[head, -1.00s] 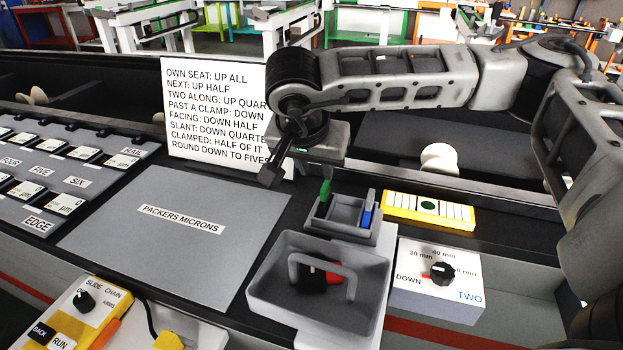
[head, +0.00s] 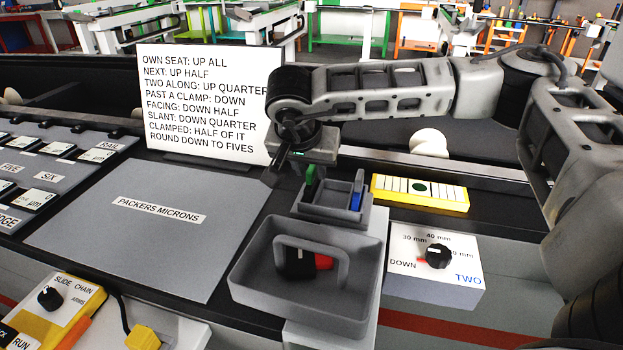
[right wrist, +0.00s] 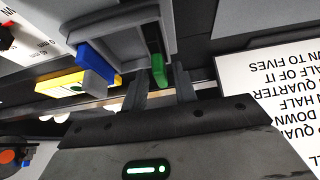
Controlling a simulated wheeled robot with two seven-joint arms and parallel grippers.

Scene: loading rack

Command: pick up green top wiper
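The green top wiper (head: 310,181) stands upright in the left slot of a small grey holder (head: 332,209), and its lower part is hidden by the holder. A blue-topped wiper (head: 356,198) is in the right slot. My right gripper (head: 289,180) is just left of and above the green top in the head view. In the right wrist view, the two fingers of my right gripper (right wrist: 160,76) are apart, with the green top (right wrist: 159,70) showing between their tips. I cannot tell whether they touch it. My left gripper is not in view.
A lettered sign (head: 200,140) stands behind left. A grey mat (head: 140,245) lies clear at left.

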